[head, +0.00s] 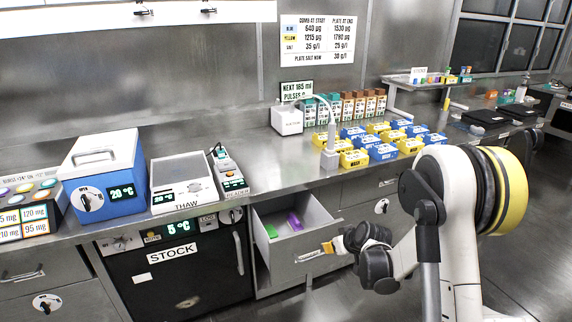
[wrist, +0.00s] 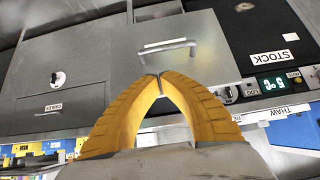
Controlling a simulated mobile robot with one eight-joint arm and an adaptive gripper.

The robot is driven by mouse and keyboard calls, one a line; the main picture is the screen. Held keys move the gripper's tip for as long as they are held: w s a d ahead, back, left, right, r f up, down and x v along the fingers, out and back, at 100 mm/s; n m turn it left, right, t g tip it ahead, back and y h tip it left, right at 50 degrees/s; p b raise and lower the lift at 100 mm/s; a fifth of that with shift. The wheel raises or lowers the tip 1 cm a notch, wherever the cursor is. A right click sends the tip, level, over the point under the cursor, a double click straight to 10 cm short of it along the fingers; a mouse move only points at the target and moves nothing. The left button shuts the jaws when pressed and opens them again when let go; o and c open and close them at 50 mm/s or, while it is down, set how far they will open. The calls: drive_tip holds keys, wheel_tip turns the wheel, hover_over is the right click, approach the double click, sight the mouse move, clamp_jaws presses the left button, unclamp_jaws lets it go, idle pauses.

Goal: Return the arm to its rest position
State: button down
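My arm (head: 455,240) reaches in from the right of the head view, bent, with its hand low in front of the bench. My gripper (head: 329,247) is beside the front of the open drawer (head: 291,246). In the wrist view the two orange fingers of my gripper (wrist: 160,77) meet at their tips, with nothing seen between them. The drawer's front and handle (wrist: 168,46) show just beyond the tips. I cannot tell whether the fingers touch the drawer front.
The open drawer holds a green item (head: 271,231) and a purple item (head: 295,221). Left of it is the dark STOCK unit (head: 185,275). The bench above bears a blue box (head: 105,175), a THAW device (head: 183,178) and several yellow and blue boxes (head: 383,152). The floor at right is clear.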

drive_tip(key=s+a+r+m+h, duration=0.1)
drive_tip(key=s+r, duration=0.5)
drive_tip(key=r, duration=0.3)
drive_tip(key=s+a+r, duration=0.2)
drive_tip(key=s+r, duration=0.5)
drive_tip(key=r, duration=0.2)
drive_tip(key=s+r+m+h, duration=0.1)
drive_tip(key=s+r, duration=0.3)
drive_tip(key=s, duration=1.7)
drive_tip(key=shift+s+d+m+g+h, duration=0.2)
drive_tip(key=shift+m+g+h, duration=0.2)
drive_tip(key=shift+m, duration=0.4)
